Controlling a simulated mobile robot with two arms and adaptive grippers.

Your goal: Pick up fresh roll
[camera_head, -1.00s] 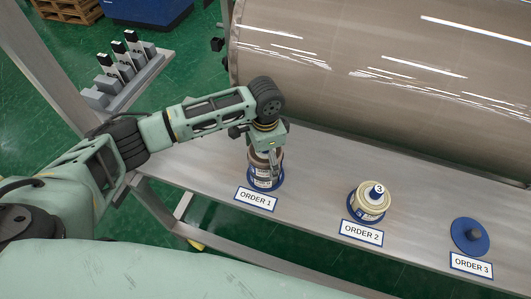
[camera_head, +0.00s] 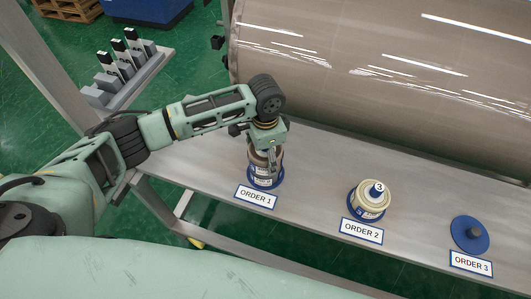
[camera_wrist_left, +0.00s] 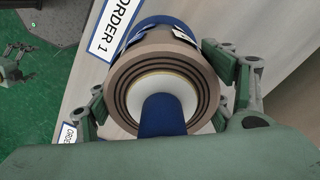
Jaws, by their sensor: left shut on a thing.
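A brown wrapped roll (camera_head: 262,172) stands on a blue base at the ORDER 1 label (camera_head: 256,197). In the left wrist view, the roll (camera_wrist_left: 205,98) shows brown rings around a white core, with a blue peg (camera_wrist_left: 162,117) through its middle. My left gripper (camera_head: 266,158) reaches down over it from above and is shut on it, one finger on each side. In the left wrist view the fingers also flank the roll. The gripper hides part of the roll in the head view. My right gripper is not in view.
A cream roll (camera_head: 369,203) with a blue cap marked 3 stands at ORDER 2. An empty blue base with a short peg (camera_head: 471,234) is at ORDER 3. A large wrapped roll (camera_head: 390,75) lies behind the table. A rack of small items (camera_head: 122,70) is at upper left.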

